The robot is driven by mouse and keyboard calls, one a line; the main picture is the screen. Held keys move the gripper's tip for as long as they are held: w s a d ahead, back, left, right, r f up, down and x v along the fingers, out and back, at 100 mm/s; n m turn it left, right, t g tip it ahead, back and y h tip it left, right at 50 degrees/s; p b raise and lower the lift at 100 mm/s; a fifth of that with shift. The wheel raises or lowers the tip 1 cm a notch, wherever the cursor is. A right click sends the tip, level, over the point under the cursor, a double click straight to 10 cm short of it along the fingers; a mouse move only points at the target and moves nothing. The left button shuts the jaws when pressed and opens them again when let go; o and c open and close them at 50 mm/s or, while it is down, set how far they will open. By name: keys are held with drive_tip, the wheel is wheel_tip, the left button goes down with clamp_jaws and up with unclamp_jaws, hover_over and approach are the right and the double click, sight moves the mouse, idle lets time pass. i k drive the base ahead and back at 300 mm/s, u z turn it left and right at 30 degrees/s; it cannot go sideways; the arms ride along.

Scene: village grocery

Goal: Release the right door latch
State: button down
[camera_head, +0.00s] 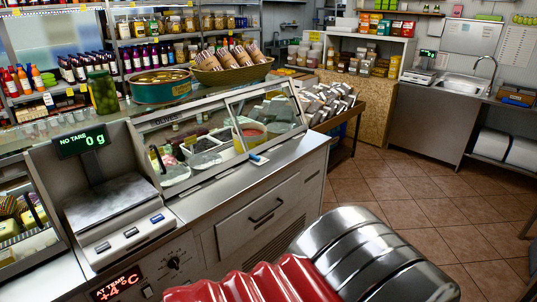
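A glass-fronted display case (308,157) stands in the middle, with tubs of food behind its glass. Its right glass panel (283,108) is a framed, slanted pane that looks closed. A small blue-and-white piece (258,159) sits at the lower edge of the glass, on the metal ledge; I cannot tell whether it is the right door latch. A dark curved handle (158,158) shows at the left end of the glass, beside the scale.
A scale (112,208) reading 0 g stands left of the case. A wicker basket (232,75), a round teal tin (160,90) and a green jar (102,92) stand on top. A closed drawer (258,215) is below. Tiled floor (440,200) is open at right.

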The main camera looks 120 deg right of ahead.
sight(257, 159)
drive_tip(key=z, duration=0.1)
drive_tip(key=k, duration=0.35)
drive_tip(key=z, duration=3.65)
drive_tip(key=i, duration=0.65)
